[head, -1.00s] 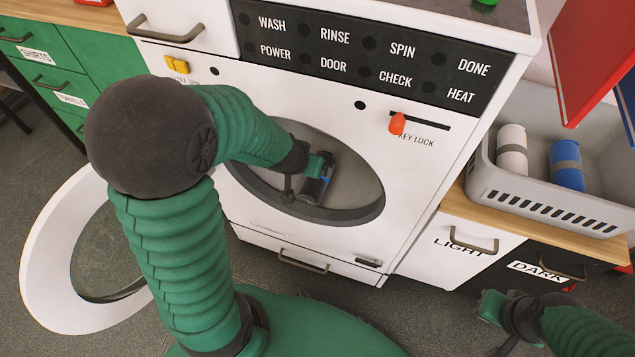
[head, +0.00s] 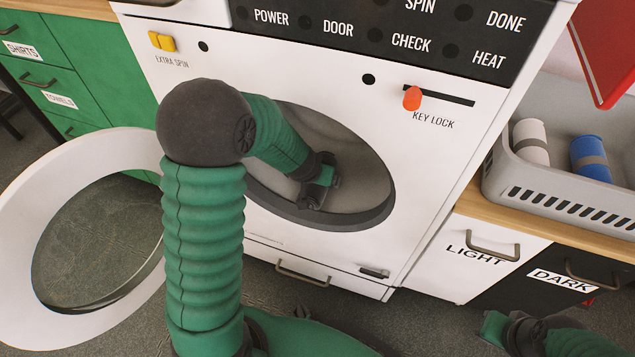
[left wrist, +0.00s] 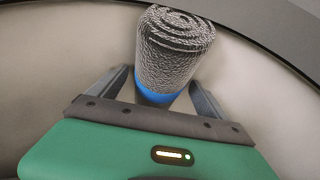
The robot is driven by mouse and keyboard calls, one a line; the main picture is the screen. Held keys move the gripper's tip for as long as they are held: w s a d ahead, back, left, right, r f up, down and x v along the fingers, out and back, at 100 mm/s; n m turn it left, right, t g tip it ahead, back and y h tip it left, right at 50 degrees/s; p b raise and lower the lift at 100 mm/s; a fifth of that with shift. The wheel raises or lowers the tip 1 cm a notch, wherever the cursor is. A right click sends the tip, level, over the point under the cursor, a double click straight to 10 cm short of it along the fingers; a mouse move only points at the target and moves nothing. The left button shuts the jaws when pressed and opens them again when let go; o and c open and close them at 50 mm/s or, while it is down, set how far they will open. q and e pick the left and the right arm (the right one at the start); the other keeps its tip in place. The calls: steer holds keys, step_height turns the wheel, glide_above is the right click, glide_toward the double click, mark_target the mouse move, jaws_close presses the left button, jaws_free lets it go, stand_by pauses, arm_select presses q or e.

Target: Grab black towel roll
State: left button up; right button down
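The black towel roll (left wrist: 172,50), dark grey-black with a blue band, lies inside the washer drum (head: 352,190). In the left wrist view its spiral end points away from my gripper. My left gripper (head: 318,192) reaches through the round door opening. Its fingers (left wrist: 158,80) stand on either side of the roll near the blue band, with small gaps visible beside it, so it looks open around the roll. In the head view my gripper largely hides the roll. My right gripper (head: 496,328) is low at the right, outside the washer; its finger opening is unclear.
The round washer door (head: 32,195) stands open at the left. A grey basket (head: 560,205) on the right counter holds a white roll (head: 530,142) and a blue roll (head: 590,158). LIGHT (head: 478,262) and DARK (head: 535,288) bins are below. The drum's rim surrounds my left arm.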

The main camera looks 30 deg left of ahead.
arm_select(q)
steer(key=c, duration=1.5)
steer(key=shift+c, duration=0.5)
steer(key=shift+r, duration=0.1)
